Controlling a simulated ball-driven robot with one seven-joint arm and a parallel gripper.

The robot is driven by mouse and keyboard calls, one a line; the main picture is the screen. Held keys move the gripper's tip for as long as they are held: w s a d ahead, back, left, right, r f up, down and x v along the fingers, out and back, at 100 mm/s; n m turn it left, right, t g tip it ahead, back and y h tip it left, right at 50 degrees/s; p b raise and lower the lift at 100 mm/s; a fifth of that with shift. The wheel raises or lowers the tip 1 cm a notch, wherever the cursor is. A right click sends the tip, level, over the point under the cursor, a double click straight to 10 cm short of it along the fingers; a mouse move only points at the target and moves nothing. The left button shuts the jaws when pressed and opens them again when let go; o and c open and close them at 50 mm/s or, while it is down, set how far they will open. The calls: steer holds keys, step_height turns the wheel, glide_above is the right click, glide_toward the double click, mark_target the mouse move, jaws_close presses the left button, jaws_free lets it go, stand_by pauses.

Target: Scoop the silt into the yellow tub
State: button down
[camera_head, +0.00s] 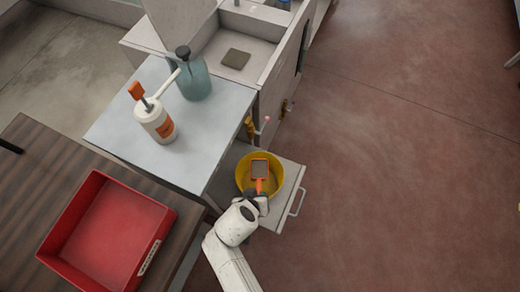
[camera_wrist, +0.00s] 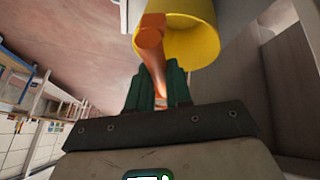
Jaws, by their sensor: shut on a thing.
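My gripper (camera_head: 256,197) is shut on the handle of an orange scoop (camera_head: 259,181), which also shows in the wrist view (camera_wrist: 151,40). The scoop's head is over the mouth of the yellow tub (camera_head: 245,184); its pan looks grey-brown inside, but I cannot tell if that is silt. The tub, also in the wrist view (camera_wrist: 204,40), stands on a pulled-out grey shelf with a handle (camera_head: 290,178). The tub's floor is partly hidden by the scoop and my gripper. A flat grey-brown patch (camera_head: 236,59) lies in the pale basin at the top; it may be silt.
A red crate (camera_head: 108,235) sits on a dark wooden table at lower left. Brass taps (camera_head: 249,127) stick out near the shelf. The red floor at right is clear.

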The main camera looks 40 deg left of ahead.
steer(key=shift+f+b, duration=0.85)
steer(key=shift+f, duration=0.4)
steer(key=shift+w+d+r+y+p, duration=0.15)
steer(key=shift+d+y+p, duration=0.15)
steer(key=shift+p, duration=0.3)
steer(key=shift+w+d+m+g+y+p, duration=0.15)
steer(key=shift+d+m+g+y+p, duration=0.2)
steer(key=shift+g+y+p, duration=0.65)
steer(key=g+y+b, duration=0.1)
steer(key=y+b, duration=0.1)
steer(key=w+d+f+m+g+y+b, duration=0.1)
steer(key=y+b, duration=0.1)
steer(key=f+m+g+y+b, duration=0.1)
steer(key=y+b, duration=0.1)
steer(key=shift+w+d+g, duration=0.15)
steer(key=shift+d+g, duration=0.1)
steer(key=shift+g, duration=0.05)
